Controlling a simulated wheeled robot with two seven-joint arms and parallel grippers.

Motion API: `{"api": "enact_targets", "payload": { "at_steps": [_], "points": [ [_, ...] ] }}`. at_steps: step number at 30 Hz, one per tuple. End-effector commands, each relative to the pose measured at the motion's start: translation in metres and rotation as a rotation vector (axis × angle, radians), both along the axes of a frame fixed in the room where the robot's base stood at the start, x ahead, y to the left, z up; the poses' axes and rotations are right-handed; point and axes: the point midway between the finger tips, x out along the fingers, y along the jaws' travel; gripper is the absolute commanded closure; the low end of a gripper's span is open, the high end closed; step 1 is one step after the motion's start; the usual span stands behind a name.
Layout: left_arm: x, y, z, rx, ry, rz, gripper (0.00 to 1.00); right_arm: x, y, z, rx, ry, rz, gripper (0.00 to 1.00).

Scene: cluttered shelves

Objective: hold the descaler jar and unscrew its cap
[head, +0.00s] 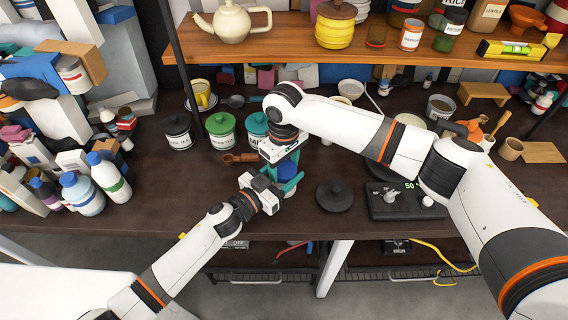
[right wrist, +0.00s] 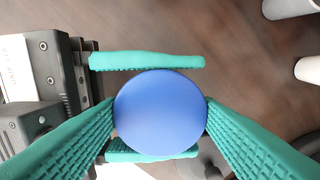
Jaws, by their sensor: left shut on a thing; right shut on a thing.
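The descaler jar's round blue cap (right wrist: 160,112) fills the middle of the right wrist view. My right gripper (head: 288,165) comes down from above, and its two teal fingers are shut on the cap's left and right sides. My left gripper (head: 284,188) reaches in from the side. In the right wrist view its fingers pass above and below the cap, shut on the jar's body lower down. In the head view the blue jar (head: 289,186) shows only in part between the teal fingers. Its body and label are mostly hidden.
Behind stand lidded jars with a black (head: 178,125), green (head: 220,124) and teal lid (head: 257,123). A wooden scoop (head: 240,158) lies nearby. To the right are a black round lid (head: 334,196) and a black scale (head: 394,203). Bottles (head: 83,193) crowd the left.

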Motion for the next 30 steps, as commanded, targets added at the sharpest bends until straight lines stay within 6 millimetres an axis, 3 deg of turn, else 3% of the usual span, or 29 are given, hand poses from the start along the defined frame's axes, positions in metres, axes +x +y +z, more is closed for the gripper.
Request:
{"api": "enact_targets", "payload": {
  "at_steps": [14,15,18,26,30],
  "points": [
    [0.001,0.002,-0.001,0.002,0.001,0.005,1.00,0.001,-0.002,0.000,-0.005,0.001,-0.003,0.70],
    [0.001,0.002,-0.001,0.002,0.001,0.005,1.00,0.001,-0.002,0.000,-0.005,0.001,-0.003,0.38],
    [0.001,0.002,-0.001,0.002,0.001,0.004,1.00,0.000,-0.002,0.000,-0.004,0.000,-0.002,0.21],
    [0.000,0.001,-0.001,0.002,0.001,0.002,1.00,0.000,-0.001,0.000,-0.001,0.000,-0.001,0.21],
    [0.000,0.001,-0.001,0.001,0.001,0.001,1.00,0.001,0.000,0.012,0.001,-0.002,0.000,0.21]
  ]
}}
